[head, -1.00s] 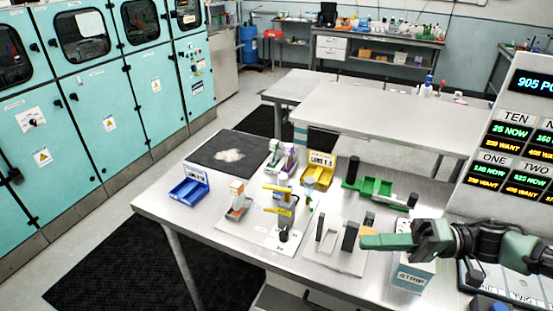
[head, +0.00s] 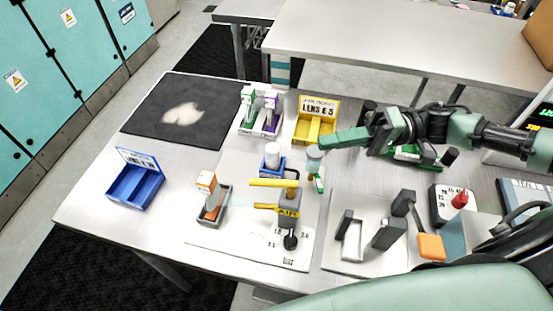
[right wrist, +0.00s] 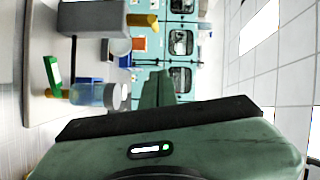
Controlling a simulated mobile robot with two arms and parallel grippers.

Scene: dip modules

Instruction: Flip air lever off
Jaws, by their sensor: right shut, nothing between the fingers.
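The air valve (head: 289,205) is a grey block with an "AIR" label, standing on a white panel on the table. A yellow lever (head: 272,182) sticks out to the left from its top, with a second yellow bar (head: 263,206) below it. A black knob (head: 290,242) is in front. My right gripper (head: 318,141) is shut and empty, behind and right of the valve, pointing left above a clear bottle (head: 314,160). In the right wrist view, a grey block (right wrist: 95,17) with a yellow piece (right wrist: 142,20) looks like the valve. My left gripper is out of view.
An orange-topped module (head: 207,185) and a blue tray (head: 137,182) are at left. A blue holder with a white cylinder (head: 272,157) is behind the valve. A yellow lens bin (head: 316,122) is farther back. A grey fixture (head: 352,236) stands at right.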

